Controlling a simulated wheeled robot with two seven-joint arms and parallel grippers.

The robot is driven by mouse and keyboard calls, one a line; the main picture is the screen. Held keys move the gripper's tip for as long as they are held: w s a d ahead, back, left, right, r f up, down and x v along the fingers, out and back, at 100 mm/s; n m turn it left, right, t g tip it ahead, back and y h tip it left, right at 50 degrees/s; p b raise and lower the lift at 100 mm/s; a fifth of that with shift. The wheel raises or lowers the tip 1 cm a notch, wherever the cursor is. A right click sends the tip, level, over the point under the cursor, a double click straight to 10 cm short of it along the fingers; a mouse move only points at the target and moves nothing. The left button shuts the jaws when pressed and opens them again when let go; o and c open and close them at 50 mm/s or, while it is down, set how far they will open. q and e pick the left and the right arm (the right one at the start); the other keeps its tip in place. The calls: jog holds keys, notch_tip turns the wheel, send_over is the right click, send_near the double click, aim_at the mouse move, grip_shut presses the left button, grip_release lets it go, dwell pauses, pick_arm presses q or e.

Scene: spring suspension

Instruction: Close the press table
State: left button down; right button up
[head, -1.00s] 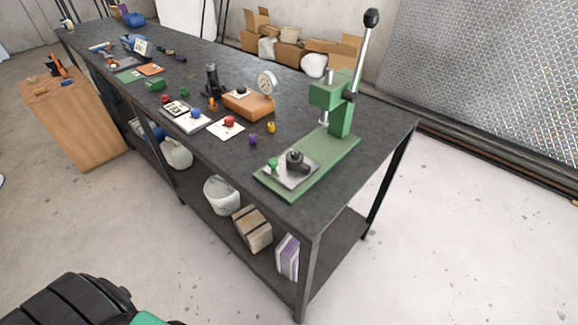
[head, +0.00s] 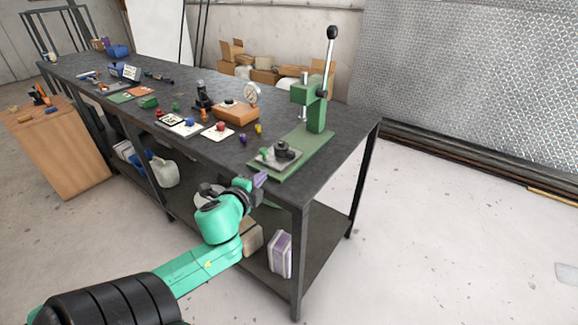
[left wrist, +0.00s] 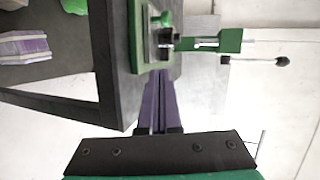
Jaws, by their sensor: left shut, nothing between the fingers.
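The green arbor press (head: 313,105) stands at the near right end of the dark workbench, its black-knobbed lever pointing up. Its sliding metal table (head: 268,160) sits at the front end of the green base (head: 304,153), out from under the press head, with a black fixture and a small green knob on it. In the left wrist view the table (left wrist: 152,47) shows just beyond the fingers. My left gripper (head: 261,179) is in front of the bench edge, close to the base's front end; its purple fingers (left wrist: 158,82) are shut and empty. My right gripper is not in view.
The workbench (head: 343,150) holds a dial gauge on an orange block (head: 235,113), cards and small coloured knobs left of the press. A lower shelf carries boxes (head: 280,253). A wooden cabinet (head: 55,150) stands left. The floor on the right is clear.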

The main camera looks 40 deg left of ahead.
aim_at(280, 155)
pick_arm(q)
jog(key=x, duration=0.4)
jog(key=p+x, duration=0.1)
jog(key=x, duration=0.8)
jog(key=shift+w+a+r, duration=0.25)
jog(key=shift+a+r, duration=0.05)
jog(key=shift+a, duration=0.05)
jog(key=shift+w+a+f, duration=0.1)
jog(key=shift+w, duration=0.2)
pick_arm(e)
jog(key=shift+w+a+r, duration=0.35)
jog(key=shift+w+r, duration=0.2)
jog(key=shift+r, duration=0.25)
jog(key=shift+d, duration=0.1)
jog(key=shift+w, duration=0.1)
